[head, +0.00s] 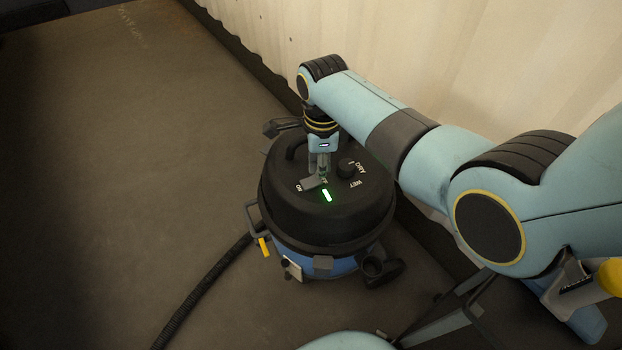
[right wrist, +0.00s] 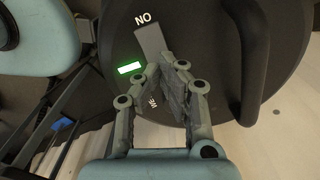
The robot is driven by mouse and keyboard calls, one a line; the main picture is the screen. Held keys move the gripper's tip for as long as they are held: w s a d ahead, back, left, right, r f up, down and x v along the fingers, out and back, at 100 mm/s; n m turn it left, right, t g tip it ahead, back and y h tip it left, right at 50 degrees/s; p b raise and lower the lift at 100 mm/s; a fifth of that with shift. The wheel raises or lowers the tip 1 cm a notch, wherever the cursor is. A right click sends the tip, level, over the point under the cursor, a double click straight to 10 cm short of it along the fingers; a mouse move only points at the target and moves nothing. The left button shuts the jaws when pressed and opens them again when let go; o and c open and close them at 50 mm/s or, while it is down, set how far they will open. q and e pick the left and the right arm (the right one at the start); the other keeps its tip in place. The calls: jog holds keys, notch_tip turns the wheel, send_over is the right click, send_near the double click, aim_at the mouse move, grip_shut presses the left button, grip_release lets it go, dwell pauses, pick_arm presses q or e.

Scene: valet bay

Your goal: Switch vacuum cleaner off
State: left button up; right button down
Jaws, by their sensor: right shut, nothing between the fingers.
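The vacuum cleaner (head: 285,212) stands on the floor by the wall, with a round black lid and a blue lower body. On its lid is a grey switch (head: 309,185), also in the right wrist view (right wrist: 149,41). Its lever lies toward the ON mark. A green light (head: 326,195) beside the switch is lit, and it shows in the wrist view (right wrist: 129,68). My right gripper (head: 323,179) points down over the lid, shut and empty. Its fingertips (right wrist: 166,72) are at the switch's near end; I cannot tell whether they touch it. My left gripper is out of view.
A black dial (head: 346,168) with DRY and WET marks sits right of the gripper. The lid's handle (head: 296,147) arches behind it. A black hose (head: 205,285) runs along the floor. A pale ribbed wall (head: 440,70) stands close behind; floor at left is clear.

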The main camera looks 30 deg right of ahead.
jog(key=shift+f+b, duration=0.45)
jog(key=shift+f, duration=0.4)
dwell(0.3)
notch_tip(320, 180, up, 7)
jog(key=p, duration=0.7)
jog(key=shift+r, duration=0.15)
dwell(0.4)
